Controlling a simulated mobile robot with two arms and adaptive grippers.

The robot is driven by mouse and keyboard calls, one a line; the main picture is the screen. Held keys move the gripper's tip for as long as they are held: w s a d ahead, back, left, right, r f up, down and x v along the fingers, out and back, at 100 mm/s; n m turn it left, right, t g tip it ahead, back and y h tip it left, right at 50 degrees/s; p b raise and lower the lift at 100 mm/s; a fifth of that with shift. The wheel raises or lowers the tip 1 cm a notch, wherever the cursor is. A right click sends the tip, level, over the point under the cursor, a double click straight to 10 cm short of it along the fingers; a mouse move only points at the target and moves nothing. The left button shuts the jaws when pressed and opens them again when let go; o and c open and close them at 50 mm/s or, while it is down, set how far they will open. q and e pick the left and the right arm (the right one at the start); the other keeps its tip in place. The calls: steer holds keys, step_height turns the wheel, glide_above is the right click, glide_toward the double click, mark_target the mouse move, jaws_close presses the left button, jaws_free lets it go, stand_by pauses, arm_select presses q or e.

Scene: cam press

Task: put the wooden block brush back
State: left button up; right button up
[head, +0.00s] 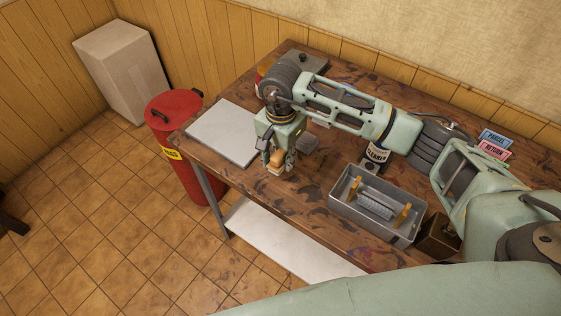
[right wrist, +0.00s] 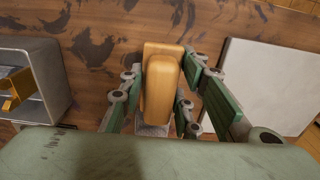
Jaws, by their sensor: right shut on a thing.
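The wooden block brush (head: 276,158) has an orange-brown wooden body. My right gripper (head: 277,164) is shut on it, near the front edge of the workbench, between the white board and the grey tray. In the right wrist view the brush (right wrist: 161,88) stands between the green fingers of the gripper (right wrist: 160,82), its long side running up the picture. A grey textured patch shows at its lower end; I cannot tell whether it is bristles. From these views I cannot tell whether the brush touches the bench. My left gripper is not in view.
A grey tray (head: 346,207) with yellow holders and a ribbed grey piece stands right of the gripper. A white board (head: 222,132) lies left. A red bin (head: 183,150) stands beside the bench (head: 312,190).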

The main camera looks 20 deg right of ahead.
mark_target(281, 167)
steer(key=shift+f, duration=0.2)
step_height(281, 167, down, 3)
steer(key=shift+f+p, duration=0.15)
steer(key=shift+p, duration=0.8)
steer(key=shift+f, duration=0.3)
steer(key=o, duration=0.6)
steer(key=shift+f+b, duration=0.1)
steer(key=shift+b, duration=0.25)
steer(key=o, duration=0.5)
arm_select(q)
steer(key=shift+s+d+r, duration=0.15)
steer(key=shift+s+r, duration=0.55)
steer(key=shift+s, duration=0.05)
